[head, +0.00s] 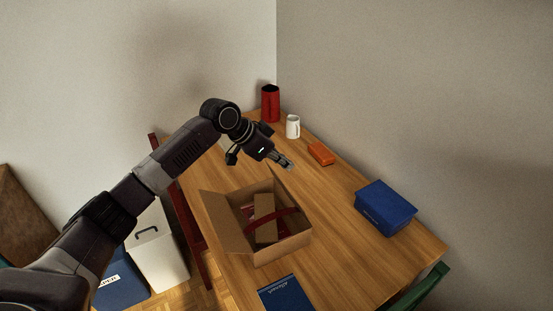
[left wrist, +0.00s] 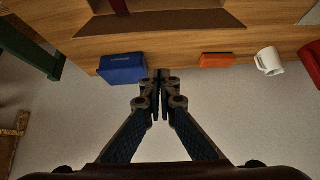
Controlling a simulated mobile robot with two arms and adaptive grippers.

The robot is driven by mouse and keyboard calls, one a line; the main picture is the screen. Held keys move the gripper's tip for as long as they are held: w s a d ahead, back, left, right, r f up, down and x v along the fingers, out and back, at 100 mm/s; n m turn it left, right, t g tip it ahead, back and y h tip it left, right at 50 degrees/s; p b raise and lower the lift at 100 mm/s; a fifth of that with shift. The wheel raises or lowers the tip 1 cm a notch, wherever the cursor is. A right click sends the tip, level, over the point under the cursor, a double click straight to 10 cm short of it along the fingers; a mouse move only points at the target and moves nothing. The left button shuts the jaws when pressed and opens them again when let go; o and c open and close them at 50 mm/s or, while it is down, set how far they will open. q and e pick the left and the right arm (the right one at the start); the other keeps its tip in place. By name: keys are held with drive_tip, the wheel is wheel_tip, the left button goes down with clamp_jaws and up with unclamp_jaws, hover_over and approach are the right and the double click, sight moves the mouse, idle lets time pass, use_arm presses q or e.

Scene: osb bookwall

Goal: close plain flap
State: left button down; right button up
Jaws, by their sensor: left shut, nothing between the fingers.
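An open cardboard box (head: 290,246) stands on the wooden table. A plain brown flap (head: 223,222) sticks out from its left side, tilted outward. My right gripper is not in view.
A blue box (head: 385,208) stands to the right, with an orange block (head: 321,153), a white mug (head: 293,127) and a red container (head: 270,103) farther back. A dark blue book (head: 286,294) lies at the near side. Walls bound the back.

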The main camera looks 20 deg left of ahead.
use_arm(q)
wheel_tip(320, 180, down, 5)
drive_tip(key=p, duration=0.2)
drive_tip(key=shift+f+p, duration=0.1)
drive_tip(key=shift+p, duration=0.2)
drive_tip(key=shift+s+a, duration=0.15)
drive_tip(key=shift+a, duration=0.1)
drive_tip(key=shift+f, duration=0.2)
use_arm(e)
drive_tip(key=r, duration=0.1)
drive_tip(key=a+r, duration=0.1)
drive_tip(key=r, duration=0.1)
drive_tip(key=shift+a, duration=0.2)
